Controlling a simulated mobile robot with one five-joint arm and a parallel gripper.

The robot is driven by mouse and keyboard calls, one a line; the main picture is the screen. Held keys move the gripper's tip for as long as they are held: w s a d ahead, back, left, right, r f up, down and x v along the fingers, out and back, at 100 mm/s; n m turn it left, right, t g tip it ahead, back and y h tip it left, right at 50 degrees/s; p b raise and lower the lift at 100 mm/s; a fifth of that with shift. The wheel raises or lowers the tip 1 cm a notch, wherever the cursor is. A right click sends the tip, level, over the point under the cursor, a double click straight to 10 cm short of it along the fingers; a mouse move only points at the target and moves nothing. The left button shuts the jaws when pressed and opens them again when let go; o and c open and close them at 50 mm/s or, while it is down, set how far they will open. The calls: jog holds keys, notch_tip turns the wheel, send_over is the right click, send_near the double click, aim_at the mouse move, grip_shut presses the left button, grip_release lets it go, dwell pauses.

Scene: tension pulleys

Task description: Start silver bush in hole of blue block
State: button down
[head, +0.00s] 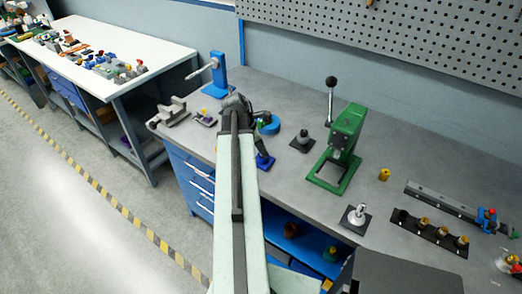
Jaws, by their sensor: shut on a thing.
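My gripper (263,150) points down at the end of my arm, over the left part of the grey workbench. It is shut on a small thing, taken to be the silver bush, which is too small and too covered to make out. The blue block (265,163) is low on the bench directly below the gripper's tips. Its top is partly covered by the gripper, so its hole does not show. I cannot tell whether the bush touches the block.
A blue ring-shaped thing (271,125) lies behind the gripper. A dark stand (303,142) and a green press (338,152) stand to the right. A vise (172,111) and a tall blue post tool (220,77) are to the left.

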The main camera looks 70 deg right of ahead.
jog(key=shift+f, duration=0.1)
jog(key=shift+f+b, duration=0.3)
jog(key=shift+b, duration=0.1)
jog(key=shift+r, duration=0.2)
jog(key=shift+r+p, duration=0.1)
jog(key=shift+p, duration=0.2)
dwell(0.3)
dwell(1.3)
jog(key=shift+r, duration=0.15)
dwell(0.4)
dwell(0.9)
